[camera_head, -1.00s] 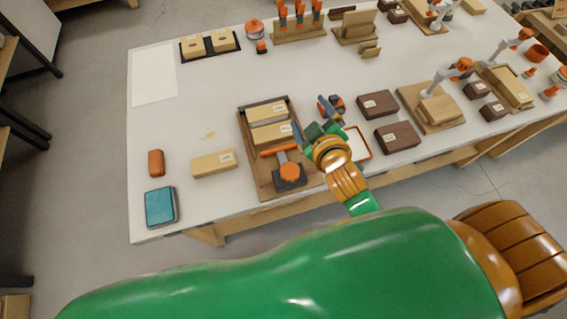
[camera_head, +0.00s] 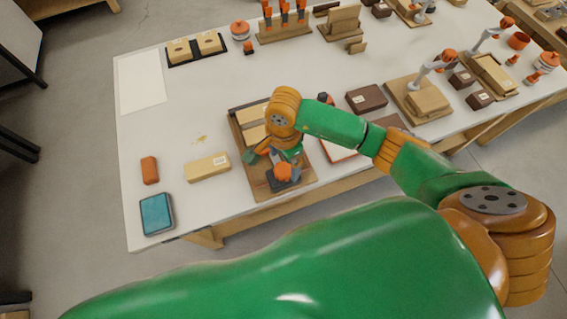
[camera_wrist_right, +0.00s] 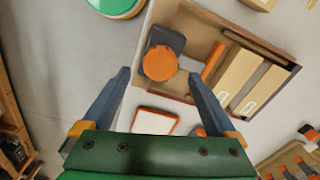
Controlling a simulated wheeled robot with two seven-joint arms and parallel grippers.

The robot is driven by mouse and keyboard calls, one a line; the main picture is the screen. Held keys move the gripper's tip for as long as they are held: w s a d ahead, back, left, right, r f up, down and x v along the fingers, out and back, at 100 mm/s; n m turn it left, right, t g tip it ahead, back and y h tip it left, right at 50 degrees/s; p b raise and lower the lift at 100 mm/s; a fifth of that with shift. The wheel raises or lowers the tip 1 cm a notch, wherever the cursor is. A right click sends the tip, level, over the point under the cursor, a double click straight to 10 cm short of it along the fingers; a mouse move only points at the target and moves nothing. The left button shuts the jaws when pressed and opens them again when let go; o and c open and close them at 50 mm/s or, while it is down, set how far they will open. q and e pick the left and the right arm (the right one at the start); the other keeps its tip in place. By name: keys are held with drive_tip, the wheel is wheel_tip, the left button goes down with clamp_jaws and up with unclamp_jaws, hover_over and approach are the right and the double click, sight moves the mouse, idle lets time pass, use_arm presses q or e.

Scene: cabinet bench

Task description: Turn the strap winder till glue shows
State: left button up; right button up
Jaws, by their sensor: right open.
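The strap winder appears to be the wooden tray fixture (camera_head: 301,186) holding light wood blocks, an orange bar and a round orange knob (camera_head: 283,172) on a dark base. In the right wrist view the orange knob (camera_wrist_right: 160,63) shows just beyond and between the fingertips, with the bar (camera_wrist_right: 213,61) beside it. My right gripper (camera_wrist_right: 158,76) is open and empty above the fixture; in the head view the wrist and hand hide part of the tray. I cannot tell whether a finger touches the knob. No glue is clearly visible on the fixture. My left gripper is not in view.
A light wood block (camera_head: 207,167), an orange-brown block (camera_head: 149,170) and a teal box (camera_head: 156,214) lie left of the fixture. A red-rimmed white tray (camera_wrist_right: 155,121) is close by. Dark boxes (camera_head: 366,98) stand to the right. The table's left middle is mostly clear.

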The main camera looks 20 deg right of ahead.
sight(283, 169)
wheel_tip(283, 169, down, 3)
drive_tip(key=shift+s+a+r, duration=0.1)
drive_tip(key=shift+r, duration=0.05)
drive_tip(key=shift+f, duration=0.35)
drive_tip(key=c, duration=1.4)
drive_tip(key=shift+o, duration=0.2)
drive_tip(key=shift+m, duration=0.3)
